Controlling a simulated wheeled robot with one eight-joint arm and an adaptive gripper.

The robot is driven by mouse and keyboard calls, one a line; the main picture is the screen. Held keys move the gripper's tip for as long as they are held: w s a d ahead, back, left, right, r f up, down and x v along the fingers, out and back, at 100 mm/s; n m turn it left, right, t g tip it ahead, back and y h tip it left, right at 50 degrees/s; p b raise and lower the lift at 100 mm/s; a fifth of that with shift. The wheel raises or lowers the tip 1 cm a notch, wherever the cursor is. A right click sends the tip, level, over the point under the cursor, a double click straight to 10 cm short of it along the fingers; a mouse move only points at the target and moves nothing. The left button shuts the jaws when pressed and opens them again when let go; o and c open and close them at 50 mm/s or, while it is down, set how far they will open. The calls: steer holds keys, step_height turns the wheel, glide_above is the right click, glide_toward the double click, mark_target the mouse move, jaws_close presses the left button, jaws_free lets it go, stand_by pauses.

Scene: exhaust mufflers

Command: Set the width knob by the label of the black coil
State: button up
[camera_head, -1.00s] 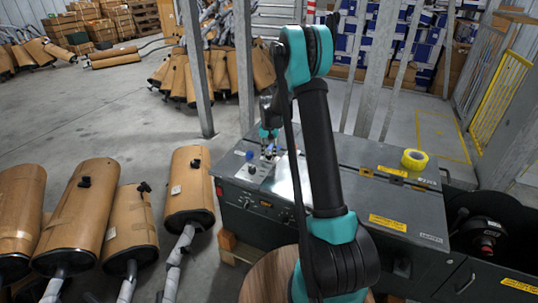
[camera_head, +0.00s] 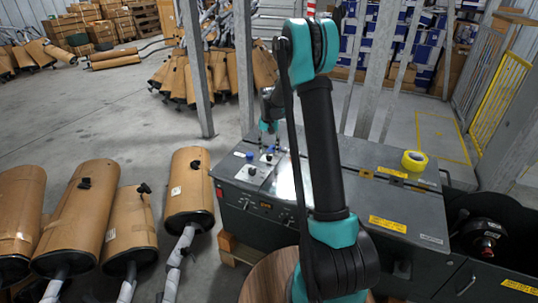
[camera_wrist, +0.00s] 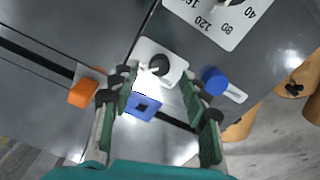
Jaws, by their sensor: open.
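The machine top carries several controls. In the wrist view a black knob (camera_wrist: 159,65) on a white plate lies ahead, between my open fingers. A white dial plate (camera_wrist: 228,18) with the numbers 40, 80 and 120 is at the top, its knob cut off by the picture edge. A blue round knob (camera_wrist: 214,80) is to the right. I cannot tell which is the width knob. My gripper (camera_wrist: 160,88) is open and empty; it shows small above the machine's left part in the head view (camera_head: 268,140). The black coil (camera_head: 484,228) sits in a bin at right; no label is readable.
A blue square piece (camera_wrist: 143,105) and an orange block (camera_wrist: 84,93) are near my fingers. A yellow tape roll (camera_head: 414,160) lies on the machine (camera_head: 355,163). Mufflers (camera_head: 187,188) stand at left. Steel posts (camera_head: 245,65) rise behind; open floor (camera_head: 100,115) lies left.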

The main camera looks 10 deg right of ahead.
mark_target(269, 156)
step_height(269, 156, up, 8)
stand_by(0.4)
steer(key=shift+s, duration=0.1)
steer(key=s+d+r+n+t, duration=0.1)
steer(key=s+d+r+t, duration=0.15)
steer(key=s, duration=1.45)
steer(key=s+f+n+t, duration=0.1)
steer(key=s+f, duration=0.1)
steer(key=s, duration=0.8)
steer(key=s+d+f+n, duration=0.1)
steer(key=s+f, duration=0.2)
steer(key=s, duration=0.7)
steer(key=shift+s+d+t, duration=0.25)
steer(key=shift+s+t, duration=0.1)
steer(key=shift+s, duration=0.05)
